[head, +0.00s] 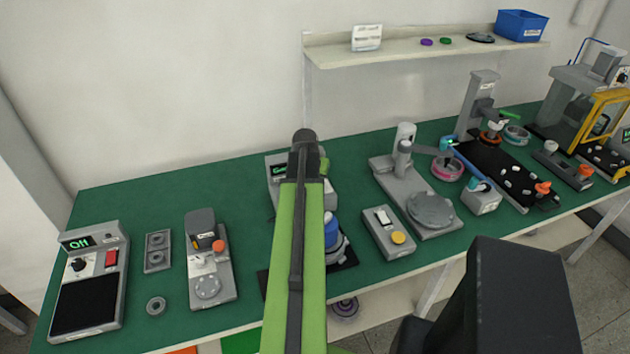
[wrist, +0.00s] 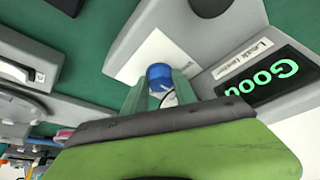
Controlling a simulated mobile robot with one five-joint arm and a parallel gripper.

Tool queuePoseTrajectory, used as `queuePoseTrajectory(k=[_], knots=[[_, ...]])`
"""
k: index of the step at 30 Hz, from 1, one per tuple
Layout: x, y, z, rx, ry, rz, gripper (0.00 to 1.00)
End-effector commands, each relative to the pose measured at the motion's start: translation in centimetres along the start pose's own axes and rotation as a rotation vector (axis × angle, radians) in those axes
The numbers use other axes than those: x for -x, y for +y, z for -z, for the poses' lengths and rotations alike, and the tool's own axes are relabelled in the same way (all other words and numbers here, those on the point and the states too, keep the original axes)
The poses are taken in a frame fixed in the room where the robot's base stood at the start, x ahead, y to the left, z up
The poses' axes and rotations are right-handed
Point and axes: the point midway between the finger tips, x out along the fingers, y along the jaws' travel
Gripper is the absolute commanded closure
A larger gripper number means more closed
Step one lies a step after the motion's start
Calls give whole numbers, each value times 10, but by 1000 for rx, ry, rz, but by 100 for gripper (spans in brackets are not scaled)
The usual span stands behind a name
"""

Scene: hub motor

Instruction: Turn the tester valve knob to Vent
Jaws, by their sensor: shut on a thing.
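The leak tester is a grey box whose screen (wrist: 265,78) reads "Good" in green in the wrist view; its label beside the screen is partly legible. In the head view the tester (head: 276,170) stands at the back of the bench, largely hidden behind my arm. The blue valve knob (wrist: 158,72) sits on the tester's pale face. My gripper (wrist: 161,82) is shut on this knob, a pale green finger on each side. The knob's pointer and position marks cannot be read. In the head view my arm hides the knob and fingertips.
A blue part (head: 331,232) on a dark base stands close right of my arm. A grey box with a yellow button (head: 398,237) is farther right, a press-like station (head: 206,262) to the left. A wall shelf (head: 400,52) hangs above the back edge.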

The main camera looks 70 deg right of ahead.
Motion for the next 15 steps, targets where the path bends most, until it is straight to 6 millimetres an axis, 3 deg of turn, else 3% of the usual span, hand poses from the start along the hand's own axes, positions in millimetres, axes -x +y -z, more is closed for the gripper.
queuePoseTrajectory(k=[15], knots=[[0,2,0,84,0,35,100]])
